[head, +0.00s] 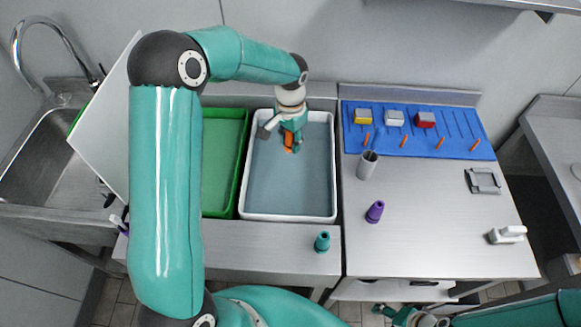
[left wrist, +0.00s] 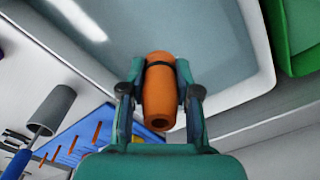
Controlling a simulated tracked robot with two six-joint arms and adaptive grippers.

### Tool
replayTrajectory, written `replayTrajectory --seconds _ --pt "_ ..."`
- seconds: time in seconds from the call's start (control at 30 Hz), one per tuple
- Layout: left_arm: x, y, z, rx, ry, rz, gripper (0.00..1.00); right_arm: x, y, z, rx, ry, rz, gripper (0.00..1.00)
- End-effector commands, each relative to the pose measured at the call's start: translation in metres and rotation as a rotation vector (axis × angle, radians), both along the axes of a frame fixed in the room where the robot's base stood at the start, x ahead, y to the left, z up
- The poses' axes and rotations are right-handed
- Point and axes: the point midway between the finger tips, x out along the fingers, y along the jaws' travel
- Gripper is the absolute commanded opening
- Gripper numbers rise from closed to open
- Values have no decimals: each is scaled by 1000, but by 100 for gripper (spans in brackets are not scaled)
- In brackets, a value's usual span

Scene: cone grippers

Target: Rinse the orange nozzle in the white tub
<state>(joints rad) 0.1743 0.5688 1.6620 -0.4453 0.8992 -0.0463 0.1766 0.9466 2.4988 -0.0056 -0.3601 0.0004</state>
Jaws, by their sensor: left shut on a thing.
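The orange nozzle (head: 288,139) is held in my left gripper (head: 289,136), over the far part of the white tub (head: 245,190). The tub is filled with grey-blue water. In the left wrist view the nozzle (left wrist: 161,92) sits between the two fingers of my left gripper (left wrist: 160,100), with its open end toward the camera and a dark band round its body. The tub's white rim (left wrist: 262,85) shows behind it. I cannot tell whether the nozzle touches the water.
A green tub (head: 223,165) stands left of the white tub. A sink is at far left.

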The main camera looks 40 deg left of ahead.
Motion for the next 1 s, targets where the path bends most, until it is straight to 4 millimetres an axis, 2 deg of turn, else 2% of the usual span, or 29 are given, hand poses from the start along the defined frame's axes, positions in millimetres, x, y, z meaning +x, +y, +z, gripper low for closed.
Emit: replayTrajectory --seconds 0.33,0.73,1.0 --pt "0 0 3 0 -1 0 0 0 0 1 0 0 0 61" --pt "1 0 37 0 -3 -1 0 0 0 6 0 0 0 61" --pt "0 0 40 0 0 -1 0 0 0 6 0 0 0 61"
